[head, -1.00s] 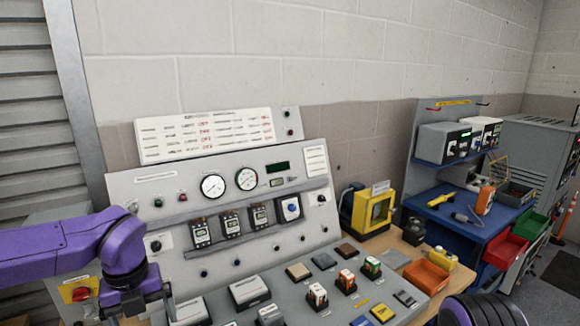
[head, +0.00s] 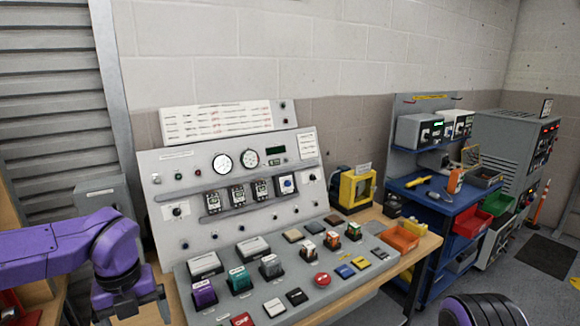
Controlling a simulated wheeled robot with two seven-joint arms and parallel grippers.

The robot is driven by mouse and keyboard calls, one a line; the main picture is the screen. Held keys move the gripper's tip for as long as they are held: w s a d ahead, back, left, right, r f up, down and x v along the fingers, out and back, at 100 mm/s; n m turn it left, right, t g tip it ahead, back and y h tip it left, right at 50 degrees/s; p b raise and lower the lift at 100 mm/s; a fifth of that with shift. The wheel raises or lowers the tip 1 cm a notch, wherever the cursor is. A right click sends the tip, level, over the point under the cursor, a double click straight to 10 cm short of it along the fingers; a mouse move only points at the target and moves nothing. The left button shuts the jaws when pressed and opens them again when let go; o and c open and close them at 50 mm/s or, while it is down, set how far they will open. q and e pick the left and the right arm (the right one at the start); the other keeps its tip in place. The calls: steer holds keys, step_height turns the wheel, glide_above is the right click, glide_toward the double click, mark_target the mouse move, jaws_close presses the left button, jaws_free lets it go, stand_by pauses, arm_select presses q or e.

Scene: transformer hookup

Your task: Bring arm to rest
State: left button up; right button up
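My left arm comes in from the left in the head view, purple with a dark wrist. My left gripper (head: 130,308) hangs at the lower left, in front of the left end of the control console (head: 200,170). Its fingers run toward the bottom edge, and I cannot tell whether they are open or hold anything. A dark round part of my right arm shows at the bottom right edge. My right gripper is out of view.
The console's lower deck holds coloured blocks, including a purple one (head: 204,295), and a red button (head: 321,280). A yellow-framed device (head: 357,188) and an orange tray (head: 399,238) stand right of it. A blue cart (head: 437,202) stands farther right. Open floor (head: 545,262) lies at the right.

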arm_select(q)
steer(key=w+a+f+m+t+y+b, duration=0.1)
steer(key=w+a+f+m+t+y, duration=0.4)
steer(key=m, duration=0.4)
steer(key=s+f+m+t+y+b, duration=0.2)
steer(key=s+f+m+b, duration=0.1)
steer(key=f+m, duration=1.05)
steer(key=s+d+f+m+g+h+b, duration=0.1)
steer(key=s+f+m, duration=0.5)
steer(key=s+f, duration=0.7)
steer(key=s+d+f+m+g+h+b, duration=0.2)
steer(key=s+f+m+b, duration=0.3)
steer(key=s+f, duration=0.8)
steer(key=shift+m+g+h, duration=0.3)
steer(key=shift+m+g, duration=0.1)
steer(key=shift+m, duration=0.55)
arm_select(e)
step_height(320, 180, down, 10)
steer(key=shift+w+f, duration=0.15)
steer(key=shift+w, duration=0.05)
arm_select(q)
steer(key=shift+w, duration=0.15)
